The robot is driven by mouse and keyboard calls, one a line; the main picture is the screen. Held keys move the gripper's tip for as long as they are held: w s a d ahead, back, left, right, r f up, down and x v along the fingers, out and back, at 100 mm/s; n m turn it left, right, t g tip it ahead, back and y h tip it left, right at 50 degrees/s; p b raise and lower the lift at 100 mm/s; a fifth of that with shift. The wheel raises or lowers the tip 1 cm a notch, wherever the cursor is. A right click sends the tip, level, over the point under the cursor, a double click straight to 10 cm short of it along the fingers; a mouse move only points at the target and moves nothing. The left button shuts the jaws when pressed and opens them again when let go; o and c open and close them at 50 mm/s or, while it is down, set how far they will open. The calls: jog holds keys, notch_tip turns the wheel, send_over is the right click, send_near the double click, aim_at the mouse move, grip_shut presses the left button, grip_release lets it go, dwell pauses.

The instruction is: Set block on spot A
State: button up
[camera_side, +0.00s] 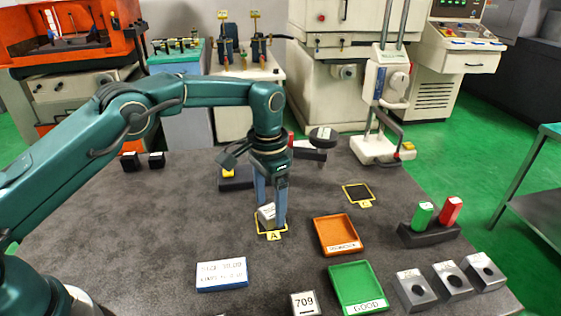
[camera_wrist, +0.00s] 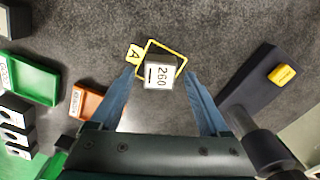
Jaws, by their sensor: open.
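A pale metal block (camera_wrist: 160,73) labelled 260 is at spot A, a yellow square outline (camera_wrist: 181,56) with an "A" tag. In the wrist view it covers the outline's near part, leaving the far corner bare. The block (camera_side: 267,214) also shows in the side view, partly behind a finger, with the spot A outline (camera_side: 270,234) around its foot. My gripper (camera_wrist: 160,75) is open and points down, one finger on each side of the block. In the wrist view gaps show between block and fingers.
An orange tray (camera_side: 337,248) and a green GOOD tray (camera_side: 375,303) lie right of spot A. Spot C (camera_side: 358,193) is an empty outline. A dark fixture with a yellow button (camera_wrist: 283,74) stands near my gripper.

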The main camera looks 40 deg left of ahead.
notch_tip(320, 180, up, 7)
jog(key=shift+f, duration=0.1)
notch_tip(320, 180, up, 8)
jog(key=n+t, duration=0.1)
jog(key=t, duration=0.1)
send_over(270, 211)
jog(key=s+a, duration=0.2)
jog(key=s, duration=0.1)
jog(key=s+a+r+n, duration=0.1)
jog(key=s+a+r, duration=0.15)
jog(key=s, duration=0.35)
jog(key=s+a+f+n+t, duration=0.1)
jog(key=s+f, duration=0.1)
jog(key=s, duration=0.5)
jog(key=s+a+f+n+t, duration=0.1)
jog(key=s+t, duration=0.1)
jog(key=s, duration=0.5)
jog(key=shift+f+t, duration=0.3)
jog(key=shift+f, duration=0.1)
jog(key=shift+a, duration=0.1)
